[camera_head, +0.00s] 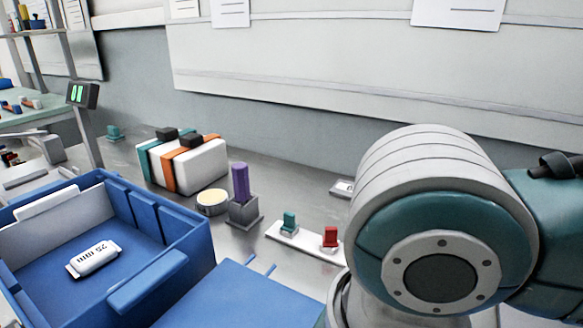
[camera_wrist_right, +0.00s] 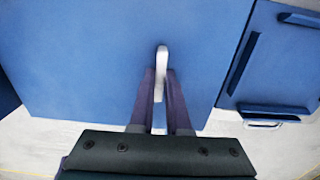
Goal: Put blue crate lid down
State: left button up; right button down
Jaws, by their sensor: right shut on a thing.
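The blue crate lid (camera_head: 225,298) shows at the bottom middle of the head view, to the right of the open blue crate (camera_head: 200,252). In the right wrist view the lid (camera_wrist_right: 75,65) is a broad flat blue panel with a pale upright grip (camera_wrist_right: 162,58). My right gripper (camera_wrist_right: 162,75) is shut on this grip. My right arm hides part of the lid in the head view. I cannot tell whether the lid touches the surface below. A white piece marked "25 mm" (camera_head: 94,257) lies inside the crate. My left gripper is not in view.
Behind the crate stand a white block with straps (camera_head: 190,168), a round yellow-topped tin (camera_head: 212,202), a purple cylinder in a grey holder (camera_head: 241,185), and a white strip (camera_head: 285,237) with teal and red pieces. A small green-lit display (camera_head: 82,94) stands at the left.

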jog(key=w+d, duration=0.2)
jog(key=w, duration=0.1)
jog(key=shift+w, duration=0.1)
jog(key=f, duration=0.2)
jog(key=w+f+b, duration=0.1)
jog(key=shift+d, duration=0.4)
jog(key=shift+f, duration=0.25)
jog(key=shift+f, duration=0.1)
